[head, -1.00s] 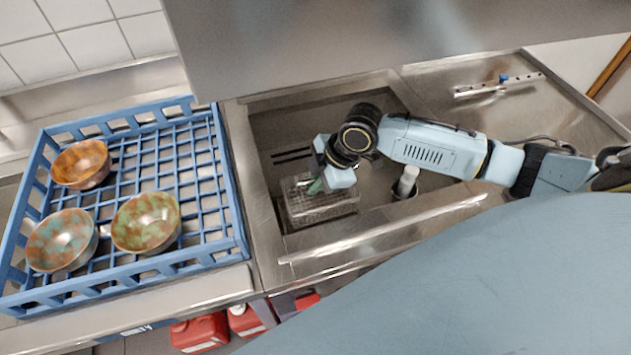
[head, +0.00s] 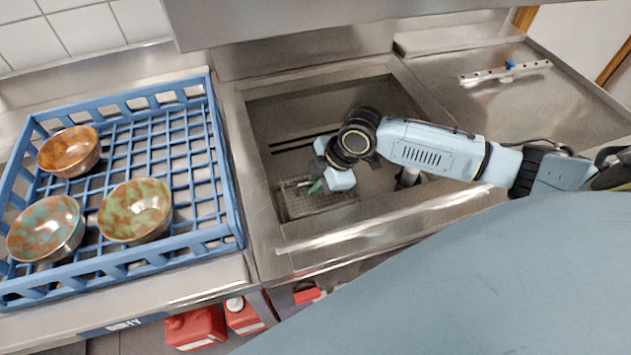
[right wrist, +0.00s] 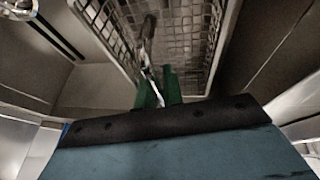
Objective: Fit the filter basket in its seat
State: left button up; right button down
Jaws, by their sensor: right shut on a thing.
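The filter basket (head: 322,203), a grey wire-mesh box, is low in the front left of the sink basin. In the right wrist view its mesh (right wrist: 185,40) fills the top middle. My right gripper (head: 316,187) is over the basket with green fingers shut on its thin handle (right wrist: 149,62); the fingers (right wrist: 158,92) also show in the right wrist view. The seat is hidden under and around the basket, so I cannot tell whether the basket rests fully in it. My left gripper is not in view.
The sink basin (head: 350,105) has steel walls and a front rim close to the basket. A blue crate (head: 232,200) with several bowls stands left. A steel drainboard (head: 520,100) lies right. Red containers (head: 195,328) stand below the counter.

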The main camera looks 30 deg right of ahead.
jog(key=shift+r+p, duration=0.1)
jog(key=shift+p, duration=0.35)
dwell(0.3)
jog(key=shift+f, duration=0.4)
dwell(0.4)
jog(key=c, duration=1.5)
grip_release()
jog(key=shift+o, duration=0.2)
jog(key=shift+r, duration=0.1)
jog(key=p+v, duration=0.1)
jog(key=v, duration=1.2)
jog(key=shift+d, duration=0.1)
